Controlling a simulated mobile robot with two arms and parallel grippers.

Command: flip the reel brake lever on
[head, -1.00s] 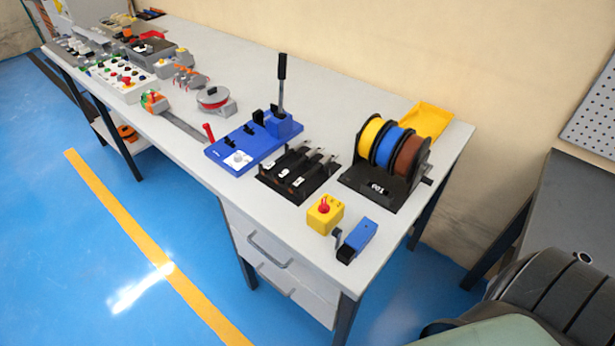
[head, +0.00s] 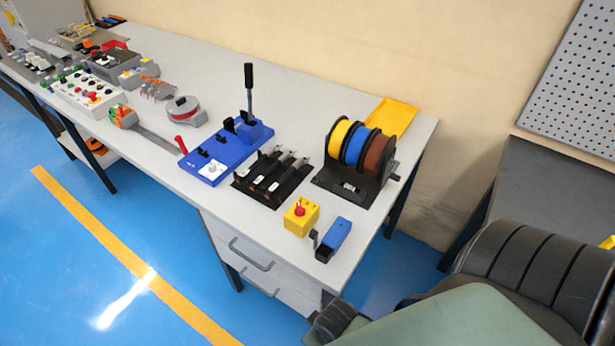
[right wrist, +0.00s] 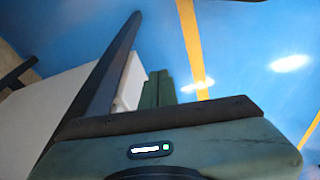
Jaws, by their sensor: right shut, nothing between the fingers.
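The reel stand (head: 330,180) is black and stands near the right end of the workbench in the head view. It carries a yellow reel (head: 340,134), a blue reel (head: 357,147) and a brown reel (head: 379,156). A small dark lever-like part (head: 394,177) sticks out at the stand's right side; its setting is too small to tell. My right gripper (right wrist: 158,88) shows in the right wrist view as two green fingers close together, shut and empty, over the floor beside the bench. It is apart from the reel stand. My left gripper is not in view.
A yellow box with a red button (head: 301,215) and a blue-and-black device (head: 334,240) stand in front of the reels. A yellow tray (head: 391,117) lies behind. A black rack (head: 272,178) and a blue bender (head: 225,150) are left. The bench edge drops to floor.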

